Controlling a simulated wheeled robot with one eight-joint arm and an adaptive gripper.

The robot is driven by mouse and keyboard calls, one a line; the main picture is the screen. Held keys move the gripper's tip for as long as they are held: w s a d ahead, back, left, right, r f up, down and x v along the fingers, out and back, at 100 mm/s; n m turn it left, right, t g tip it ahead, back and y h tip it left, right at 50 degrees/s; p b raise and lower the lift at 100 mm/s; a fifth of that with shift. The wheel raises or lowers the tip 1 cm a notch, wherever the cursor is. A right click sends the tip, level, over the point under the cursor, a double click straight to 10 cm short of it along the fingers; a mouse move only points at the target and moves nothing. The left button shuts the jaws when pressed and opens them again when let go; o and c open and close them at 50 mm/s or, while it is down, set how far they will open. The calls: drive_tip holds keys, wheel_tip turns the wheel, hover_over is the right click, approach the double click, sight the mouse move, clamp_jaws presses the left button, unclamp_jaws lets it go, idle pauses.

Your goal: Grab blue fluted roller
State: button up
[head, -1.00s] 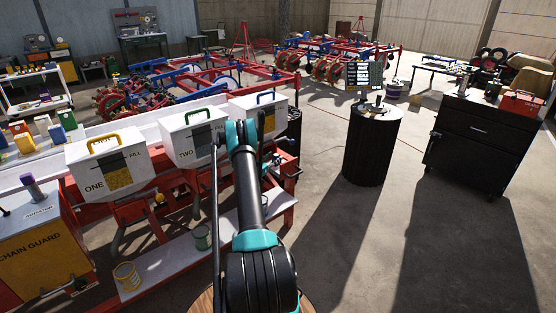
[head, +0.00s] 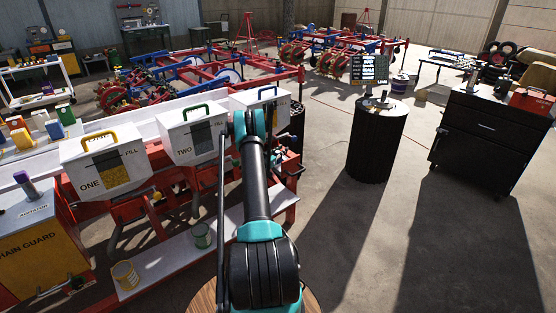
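I cannot make out a blue fluted roller for certain in the head view. A small blue block-like item (head: 55,129) stands among coloured items on the white bench at the left, but it shows no clear fluting. Small items (head: 376,97) too tiny to identify lie on top of the dark ribbed drum (head: 377,145). My arm, black with teal joints, reaches forward from the bottom centre. Its far end is hidden behind its own teal joint, so my gripper does not show.
White hopper boxes (head: 103,158) line the red planter frame at the left. A yellow chain guard box (head: 40,245) stands at lower left. A black cabinet (head: 485,140) with a red toolbox (head: 532,101) is at right. Concrete floor is clear between drum and cabinet.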

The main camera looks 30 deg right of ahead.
clamp_jaws()
drive_tip(key=shift+r, duration=0.15)
